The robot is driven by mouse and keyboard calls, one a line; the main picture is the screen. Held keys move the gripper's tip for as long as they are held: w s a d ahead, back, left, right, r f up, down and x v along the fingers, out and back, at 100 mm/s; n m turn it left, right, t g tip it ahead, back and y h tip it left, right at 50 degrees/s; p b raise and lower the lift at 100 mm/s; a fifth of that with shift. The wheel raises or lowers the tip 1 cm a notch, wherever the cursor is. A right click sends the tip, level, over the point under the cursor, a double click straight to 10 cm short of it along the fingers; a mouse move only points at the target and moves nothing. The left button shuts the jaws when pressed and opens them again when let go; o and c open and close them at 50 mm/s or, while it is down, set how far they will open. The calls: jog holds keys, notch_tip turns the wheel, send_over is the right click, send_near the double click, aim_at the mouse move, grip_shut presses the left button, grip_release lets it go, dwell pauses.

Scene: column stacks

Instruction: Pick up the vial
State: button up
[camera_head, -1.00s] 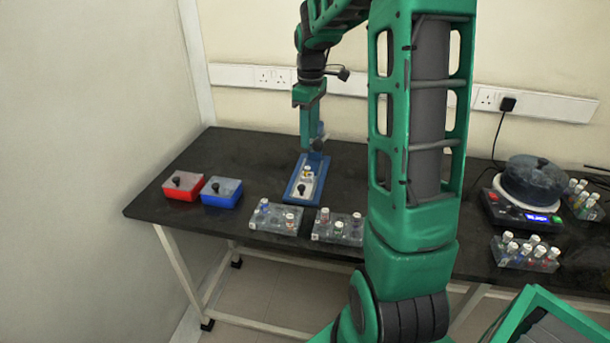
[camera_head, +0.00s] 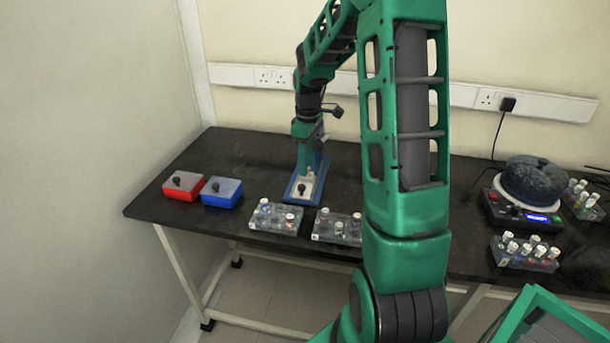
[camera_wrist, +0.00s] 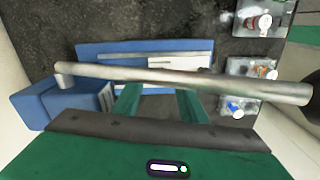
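My gripper (camera_head: 307,166) points down at the back part of a blue lever device (camera_head: 291,197) on the dark table. In the wrist view my two green fingers (camera_wrist: 160,104) are apart, with no vial visible between them. The device's blue base (camera_wrist: 92,48) lies beyond the fingers, and its silver lever bar (camera_wrist: 165,75) crosses in front of them. A small pale vial-like shape (camera_head: 309,171) stands on the device by my fingertips in the head view; it is too small to tell clearly. Other capped vials stand in racks, one with a red-marked cap (camera_head: 290,217).
Clear racks with vials stand at the table's front edge, one left (camera_head: 276,226) and one near the middle (camera_head: 326,236). A red box (camera_head: 183,192) and a blue box (camera_head: 221,199) sit left of the device. A round dark machine (camera_head: 530,185) and more racks stand right.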

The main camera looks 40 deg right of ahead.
jog(key=shift+f, duration=0.3)
grip_shut()
jog(key=shift+r, duration=0.1)
